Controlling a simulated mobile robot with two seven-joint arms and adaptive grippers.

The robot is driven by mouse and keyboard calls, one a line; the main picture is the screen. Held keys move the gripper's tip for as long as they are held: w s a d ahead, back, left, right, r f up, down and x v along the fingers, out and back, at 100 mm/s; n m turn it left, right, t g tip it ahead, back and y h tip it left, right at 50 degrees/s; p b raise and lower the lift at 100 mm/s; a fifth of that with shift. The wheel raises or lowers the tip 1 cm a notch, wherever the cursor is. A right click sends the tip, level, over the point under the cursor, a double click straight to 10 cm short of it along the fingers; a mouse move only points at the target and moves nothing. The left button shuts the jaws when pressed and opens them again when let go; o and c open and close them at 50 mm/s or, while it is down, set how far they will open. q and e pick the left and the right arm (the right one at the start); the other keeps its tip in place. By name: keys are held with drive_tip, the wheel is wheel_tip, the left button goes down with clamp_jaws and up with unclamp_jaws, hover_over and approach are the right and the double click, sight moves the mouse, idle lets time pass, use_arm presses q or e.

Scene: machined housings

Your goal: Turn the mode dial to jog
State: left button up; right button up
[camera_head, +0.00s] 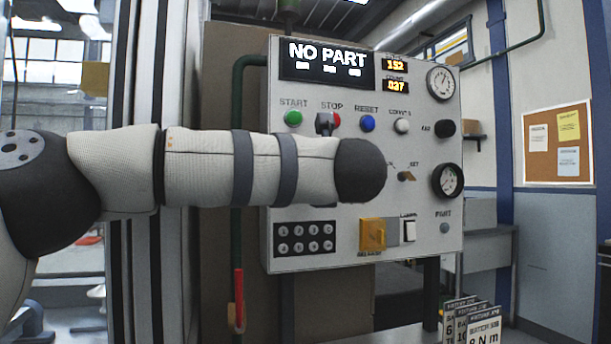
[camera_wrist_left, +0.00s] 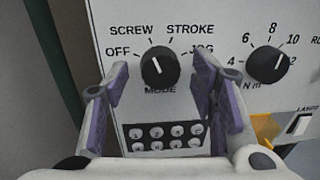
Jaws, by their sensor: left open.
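In the left wrist view the black mode dial (camera_wrist_left: 160,68) sits on the pale panel, with OFF, SCREW, STROKE and JOG printed around it. Its white pointer mark is up and slightly left, nearest the SCREW side; JOG (camera_wrist_left: 202,48) is at the upper right. My left gripper (camera_wrist_left: 160,76) is open, its purple-padded fingers on the left and right of the dial. I see no contact with the dial, though depth is hard to judge. In the head view my left arm hides the dial and the gripper. My right gripper is in neither view.
A second numbered dial (camera_wrist_left: 268,64) is right of the mode dial, and a plate with several round fittings (camera_wrist_left: 165,136) is below. The head view shows the control panel (camera_head: 350,255) with START (camera_head: 293,118), RESET (camera_head: 367,123), a yellow-framed switch (camera_head: 372,236) and gauges.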

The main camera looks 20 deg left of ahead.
use_arm(q)
drive_tip(key=shift+w, duration=0.1)
drive_tip(key=c, duration=1.2)
drive_tip(key=shift+o, duration=0.2)
drive_tip(key=shift+m, duration=0.3)
drive_tip(key=m+g, duration=0.1)
drive_tip(key=m, duration=1.5)
drive_tip(key=shift+d+r+g+y, duration=0.1)
drive_tip(key=shift+g+y, duration=0.3)
drive_tip(key=shift+m, duration=0.3)
drive_tip(key=o, duration=1.2)
drive_tip(key=shift+c, duration=0.2)
